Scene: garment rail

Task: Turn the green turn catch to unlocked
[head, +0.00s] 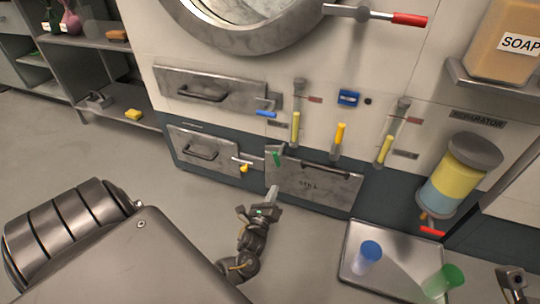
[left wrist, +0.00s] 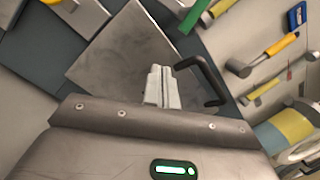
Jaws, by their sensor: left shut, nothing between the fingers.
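The green turn catch (head: 277,158) is on the machine front at the upper left corner of the grey lower door (head: 330,196). Its green lever points roughly downward, tilted. In the left wrist view the green lever (left wrist: 195,15) shows at the top edge, partly cut off. My left gripper (head: 272,193) is shut and empty, below the catch and apart from it, in front of the door. In the left wrist view its closed fingertips (left wrist: 161,70) show against the door panel, beside the dark door handle (left wrist: 208,80). A dark part of my right arm shows at the lower right corner; its fingers are unclear.
A yellow-tipped catch (head: 243,168) is left of the green one, and a blue one (head: 266,114) is above. A tray (head: 385,277) with blue and green cups stands at right. Open floor lies at left.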

